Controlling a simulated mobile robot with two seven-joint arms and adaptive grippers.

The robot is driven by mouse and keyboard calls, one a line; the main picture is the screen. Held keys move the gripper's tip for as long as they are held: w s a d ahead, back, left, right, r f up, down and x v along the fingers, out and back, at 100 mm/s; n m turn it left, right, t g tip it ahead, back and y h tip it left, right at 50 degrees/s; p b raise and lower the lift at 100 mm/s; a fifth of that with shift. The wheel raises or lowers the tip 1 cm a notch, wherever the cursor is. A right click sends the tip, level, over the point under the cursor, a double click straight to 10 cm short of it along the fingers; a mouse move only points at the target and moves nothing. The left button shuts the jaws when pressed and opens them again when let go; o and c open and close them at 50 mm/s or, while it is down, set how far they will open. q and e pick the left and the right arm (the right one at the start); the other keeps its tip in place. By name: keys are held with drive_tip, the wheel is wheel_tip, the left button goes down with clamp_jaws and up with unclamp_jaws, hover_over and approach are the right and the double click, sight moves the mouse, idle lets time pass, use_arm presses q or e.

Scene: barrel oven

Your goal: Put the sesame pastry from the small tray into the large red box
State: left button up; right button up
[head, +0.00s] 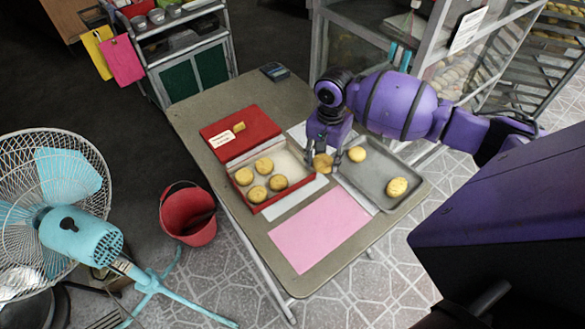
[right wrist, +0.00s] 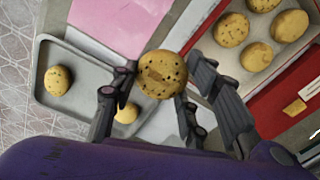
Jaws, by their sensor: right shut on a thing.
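My right gripper (head: 336,158) is shut on a round golden pastry (head: 322,162) with dark specks. In the right wrist view the held pastry (right wrist: 161,74) sits between the fingertips. The gripper is between the large red box (head: 289,197) and the small grey tray (head: 372,179), near the box's right edge. The box is open and holds several similar pastries on a pale lining. Two pastries are on the tray, one near the gripper (head: 357,154) and one at the near right end (head: 397,187). My left gripper is not in view.
A pink sheet (head: 320,230) lies on the table in front of the box and tray. The box's red lid (head: 245,138) lies open at its back. A glass cabinet (head: 400,60) stands behind the table. A red bucket (head: 188,215) and a fan (head: 80,235) stand at the left.

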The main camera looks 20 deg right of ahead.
drive_tip(key=b, duration=0.1)
hover_over(299, 174)
drive_tip(key=s, duration=0.1)
drive_tip(key=f, duration=0.6)
drive_tip(key=shift+d+f, duration=0.15)
drive_tip(key=shift+d, duration=0.05)
drive_tip(key=shift+w+a+f+b, duration=0.15)
drive_tip(key=shift+w+f+b, duration=0.1)
drive_tip(key=shift+f+b, duration=0.05)
drive_tip(key=f, duration=0.3)
drive_tip(key=shift+w+a+f+b, duration=0.15)
drive_tip(key=shift+w+f+b, duration=0.05)
drive_tip(key=shift+b, duration=0.1)
drive_tip(key=shift+f, duration=0.15)
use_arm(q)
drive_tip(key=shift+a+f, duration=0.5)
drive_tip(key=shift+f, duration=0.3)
use_arm(e)
drive_tip(key=shift+f, duration=0.1)
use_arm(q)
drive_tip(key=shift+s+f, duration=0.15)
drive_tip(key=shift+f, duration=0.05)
use_arm(e)
drive_tip(key=o, duration=0.9)
